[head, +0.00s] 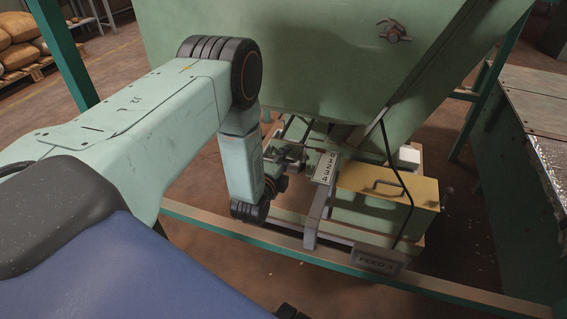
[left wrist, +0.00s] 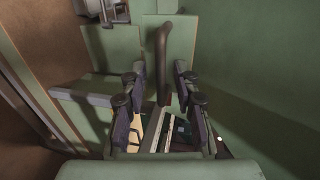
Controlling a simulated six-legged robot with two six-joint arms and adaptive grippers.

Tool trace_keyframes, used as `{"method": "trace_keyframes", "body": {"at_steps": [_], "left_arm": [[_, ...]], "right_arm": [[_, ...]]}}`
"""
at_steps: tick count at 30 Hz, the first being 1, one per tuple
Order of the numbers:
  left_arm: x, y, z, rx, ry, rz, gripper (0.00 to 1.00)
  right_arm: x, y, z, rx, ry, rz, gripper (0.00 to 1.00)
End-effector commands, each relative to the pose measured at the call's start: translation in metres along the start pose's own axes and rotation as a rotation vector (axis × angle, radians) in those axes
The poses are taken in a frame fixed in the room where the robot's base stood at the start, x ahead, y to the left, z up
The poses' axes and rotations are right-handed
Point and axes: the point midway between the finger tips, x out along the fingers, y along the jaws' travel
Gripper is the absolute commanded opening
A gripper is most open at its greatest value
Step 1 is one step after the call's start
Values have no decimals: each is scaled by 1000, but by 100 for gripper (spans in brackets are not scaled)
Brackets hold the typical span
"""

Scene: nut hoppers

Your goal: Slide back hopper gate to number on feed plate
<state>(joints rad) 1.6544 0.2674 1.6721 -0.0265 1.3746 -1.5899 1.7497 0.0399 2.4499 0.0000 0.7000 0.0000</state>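My left gripper (head: 292,158) is under the large green hopper (head: 300,50), beside a pale upright scale (head: 326,167) marked 0 to 4. In the left wrist view my left gripper (left wrist: 158,92) has its fingers apart, with a dark curved handle (left wrist: 162,50) between them. Gaps show on both sides of the handle, so I see no firm grip. The gate itself is mostly hidden by my arm and the hopper. The feed plate (head: 378,261) hangs on the front rail; it reads FEED and a digit, which looks like 3. My right gripper is not in view.
A green box with a yellow lid and handle (head: 388,190) stands right of the scale. A wood-topped front rail (head: 440,287) crosses below it. A metal-topped bench (head: 530,110) is at the right. Sacks (head: 18,40) lie on a pallet at the back left.

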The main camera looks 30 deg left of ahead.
Motion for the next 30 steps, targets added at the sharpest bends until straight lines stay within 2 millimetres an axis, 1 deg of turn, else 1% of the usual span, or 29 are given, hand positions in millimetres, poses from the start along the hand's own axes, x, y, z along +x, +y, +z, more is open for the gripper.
{"method": "trace_keyframes", "body": {"at_steps": [8,11,19,30], "left_arm": [[3,-1,-1,0,0,0,31],[2,-1,-1,0,0,0,24],[2,-1,-1,0,0,0,1],[2,-1,-1,-1,0,0,0]], "right_arm": [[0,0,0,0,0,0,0],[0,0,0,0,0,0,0],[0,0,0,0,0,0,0],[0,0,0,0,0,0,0]]}}
